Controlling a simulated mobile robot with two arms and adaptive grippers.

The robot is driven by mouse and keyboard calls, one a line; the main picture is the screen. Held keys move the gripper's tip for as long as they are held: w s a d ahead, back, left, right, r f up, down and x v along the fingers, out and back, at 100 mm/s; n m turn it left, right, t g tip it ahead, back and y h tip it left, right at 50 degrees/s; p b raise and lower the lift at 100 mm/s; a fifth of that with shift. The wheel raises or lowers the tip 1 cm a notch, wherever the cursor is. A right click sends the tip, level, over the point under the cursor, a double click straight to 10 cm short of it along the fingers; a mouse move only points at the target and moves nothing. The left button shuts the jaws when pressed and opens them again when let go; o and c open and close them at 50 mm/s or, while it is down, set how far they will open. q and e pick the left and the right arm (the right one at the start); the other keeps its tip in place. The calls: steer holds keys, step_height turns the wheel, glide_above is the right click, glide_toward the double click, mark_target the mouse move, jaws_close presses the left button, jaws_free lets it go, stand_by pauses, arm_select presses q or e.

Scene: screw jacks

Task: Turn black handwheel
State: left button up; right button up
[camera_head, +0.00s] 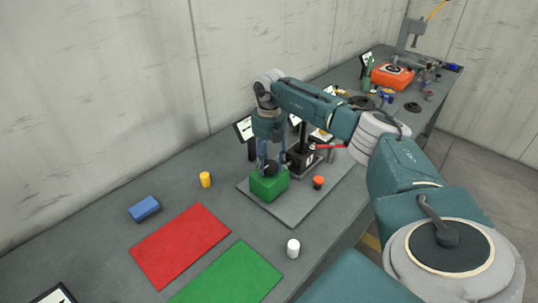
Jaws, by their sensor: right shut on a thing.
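A black handwheel (270,168) sits on top of a green block (268,185) on the grey base plate (293,216). My right gripper (268,162) points down from above and is shut on the black handwheel; its fingers hide part of the wheel. A dark jack with a red lever (329,146) stands just right of the green block. My left gripper is not in view.
An orange-topped knob (318,182) stands on the plate.

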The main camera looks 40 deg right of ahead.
mark_target(269, 165)
steer(key=m+p, duration=0.1)
steer(key=m, duration=0.4)
steer(key=shift+m, duration=0.3)
steer(key=m+p, duration=0.1)
steer(key=m, duration=0.3)
steer(key=shift+m, duration=0.4)
steer(key=shift+c, duration=0.2)
steer(key=shift+m+p, duration=0.3)
steer(key=o, duration=1.2)
steer(key=shift+c, duration=0.2)
steer(key=shift+r, duration=0.25)
step_height(269, 165, up, 12)
steer(key=shift+f, duration=0.25)
